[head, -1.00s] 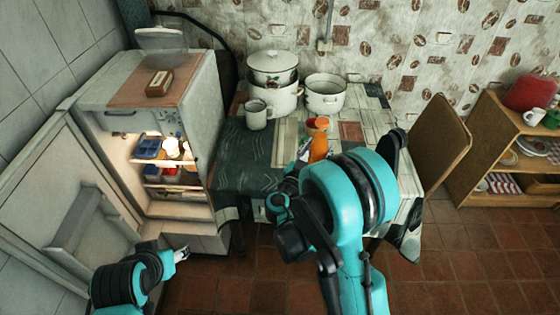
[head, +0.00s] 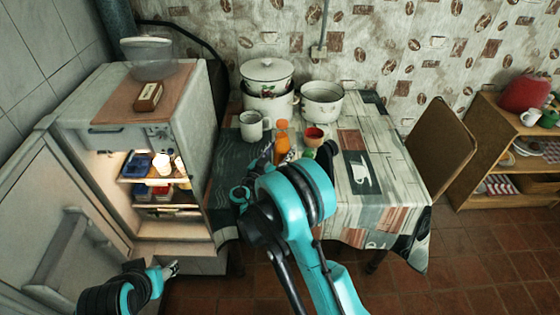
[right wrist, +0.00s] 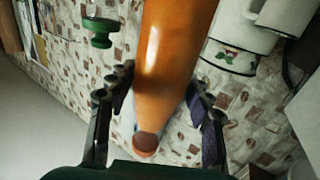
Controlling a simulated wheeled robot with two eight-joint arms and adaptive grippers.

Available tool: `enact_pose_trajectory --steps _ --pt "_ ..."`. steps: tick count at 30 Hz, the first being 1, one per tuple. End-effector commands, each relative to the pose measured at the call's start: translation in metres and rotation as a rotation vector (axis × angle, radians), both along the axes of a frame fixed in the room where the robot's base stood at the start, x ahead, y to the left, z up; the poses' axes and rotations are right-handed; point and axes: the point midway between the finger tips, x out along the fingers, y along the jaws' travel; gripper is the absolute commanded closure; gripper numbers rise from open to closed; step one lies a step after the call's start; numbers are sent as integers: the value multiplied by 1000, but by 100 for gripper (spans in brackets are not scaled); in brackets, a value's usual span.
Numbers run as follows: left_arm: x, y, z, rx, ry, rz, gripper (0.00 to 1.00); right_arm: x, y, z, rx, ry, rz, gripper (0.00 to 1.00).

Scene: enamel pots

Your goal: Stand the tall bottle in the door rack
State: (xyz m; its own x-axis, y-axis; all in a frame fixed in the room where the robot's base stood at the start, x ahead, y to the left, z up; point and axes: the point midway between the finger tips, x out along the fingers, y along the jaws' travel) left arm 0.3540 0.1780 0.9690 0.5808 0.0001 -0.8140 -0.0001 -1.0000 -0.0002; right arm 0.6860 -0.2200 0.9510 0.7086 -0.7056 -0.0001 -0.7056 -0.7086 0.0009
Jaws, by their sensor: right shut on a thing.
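The tall orange bottle (head: 282,146) is in my right gripper, over the table beside the white mug in the head view. In the right wrist view the bottle (right wrist: 172,50) runs between the two fingers of my right gripper (right wrist: 160,95), which is shut on it. My right arm hides its lower part in the head view. The open fridge door stands at the left, with the door rack (head: 72,245) on its inner side. My left gripper (head: 171,269) is low in front of the fridge, apart from the bottle; its jaw opening is too small to judge.
The open fridge (head: 150,235) has filled shelves. A white mug (head: 252,126), a red cup (head: 314,137), a lidded pot (head: 267,92) and an open pot (head: 322,102) stand on the table (head: 385,205). A chair (head: 440,150) is at the right.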

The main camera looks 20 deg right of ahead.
Motion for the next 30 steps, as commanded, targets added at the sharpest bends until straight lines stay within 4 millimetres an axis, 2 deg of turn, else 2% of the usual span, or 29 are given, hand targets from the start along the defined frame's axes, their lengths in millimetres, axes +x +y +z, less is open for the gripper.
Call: enact_pose_trajectory --steps 7,15,26,27,29,30 --pt "0 0 -6 0 0 0 48 8 4 -11 -2 -1 0 100" --pt "0 0 -24 0 0 0 48 8 4 -45 -2 -1 0 100" --pt "0 0 -25 0 0 0 48 7 4 -47 -2 -1 0 100" --pt "0 0 -25 0 0 0 48 7 4 -48 0 0 0 44" --pt "0 0 -25 0 0 0 48 7 4 -47 0 0 0 29" --pt "0 0 -25 0 0 0 48 7 4 -47 0 0 0 29"
